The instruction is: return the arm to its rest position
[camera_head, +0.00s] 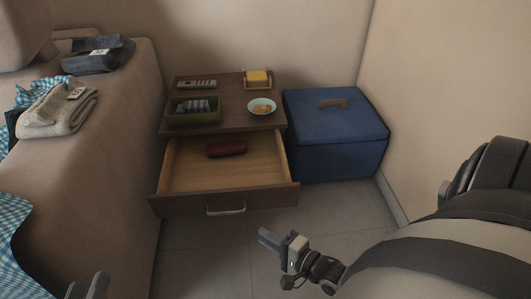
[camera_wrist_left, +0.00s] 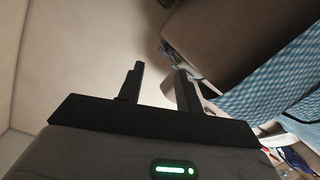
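My left gripper (camera_head: 87,287) shows only as its fingertips at the bottom left edge of the head view. In the left wrist view my left gripper (camera_wrist_left: 159,70) has its two fingers apart with nothing between them. My right gripper (camera_head: 272,241) hangs over the floor in front of the open drawer (camera_head: 222,202), apart from it. It is seen side-on, so I cannot tell how its fingers stand; I see nothing held in it. My right arm comes in from the lower right.
A nightstand (camera_head: 236,108) carries a green tray (camera_head: 195,118), a bowl (camera_head: 262,107) and a remote (camera_head: 197,84). A dark red case (camera_head: 226,149) lies in the drawer. A lidded blue box (camera_head: 338,156) stands right. Folded clothes (camera_head: 58,112) lie on the sofa (camera_head: 105,165).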

